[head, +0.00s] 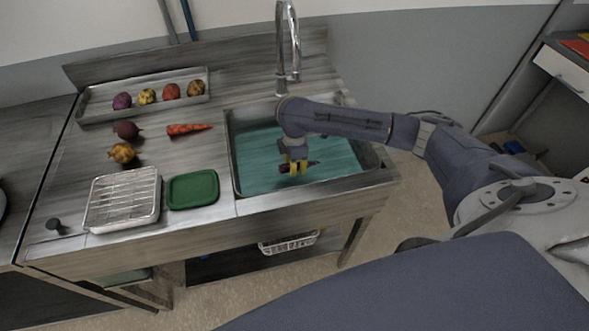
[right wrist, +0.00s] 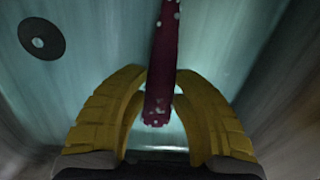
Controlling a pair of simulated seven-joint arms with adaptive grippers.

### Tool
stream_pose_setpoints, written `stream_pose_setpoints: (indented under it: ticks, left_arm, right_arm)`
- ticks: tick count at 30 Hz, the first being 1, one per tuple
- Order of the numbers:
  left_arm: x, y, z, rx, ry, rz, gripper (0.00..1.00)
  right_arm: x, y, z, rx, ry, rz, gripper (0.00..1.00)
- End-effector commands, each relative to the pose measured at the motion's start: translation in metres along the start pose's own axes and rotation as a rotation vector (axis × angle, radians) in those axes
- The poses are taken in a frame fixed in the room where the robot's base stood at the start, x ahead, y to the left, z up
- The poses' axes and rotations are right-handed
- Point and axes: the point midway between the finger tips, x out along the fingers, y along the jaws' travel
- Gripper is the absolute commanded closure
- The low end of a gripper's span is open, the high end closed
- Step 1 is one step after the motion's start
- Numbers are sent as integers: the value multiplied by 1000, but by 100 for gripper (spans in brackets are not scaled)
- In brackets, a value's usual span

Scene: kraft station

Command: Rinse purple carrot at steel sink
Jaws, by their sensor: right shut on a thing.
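The steel sink (head: 236,165) holds teal-looking water or a teal bottom. My right gripper (head: 293,168) is over the sink basin, pointing down, with its yellow fingers shut on the purple carrot (head: 311,163). In the right wrist view the purple carrot (right wrist: 163,75) is dark red-purple with pale spots and lies between the yellow fingers (right wrist: 160,110). I cannot tell whether the carrot touches the water. The tall curved faucet (head: 281,50) stands at the back of the sink, to the left of my right arm. My left gripper is not in view.
A steel tray (head: 84,110) with several round vegetables stands at the back left. An orange carrot (head: 188,129), a dark beet (head: 127,130) and a yellow mottled one (head: 122,153) lie on the counter. A wire rack tray (head: 123,197) and a green board (head: 193,189) sit in front. A dark drain (right wrist: 41,39) shows in the sink.

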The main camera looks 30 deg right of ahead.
Motion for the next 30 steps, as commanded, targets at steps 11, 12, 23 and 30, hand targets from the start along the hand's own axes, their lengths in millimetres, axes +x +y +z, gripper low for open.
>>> stream_pose_setpoints:
  ticks: [11, 12, 23, 30]
  left_arm:
    - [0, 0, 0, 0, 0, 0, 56]
    - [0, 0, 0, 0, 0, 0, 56]
    - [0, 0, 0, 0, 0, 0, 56]
    - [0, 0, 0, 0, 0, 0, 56]
  right_arm:
    - [-26, 1, 0, -1, 0, 2, 100]
    - [-28, 1, 0, -2, 0, 2, 100]
    - [-53, 1, 0, -1, -1, 2, 100]
    - [-69, 1, 0, -1, 0, 3, 100]
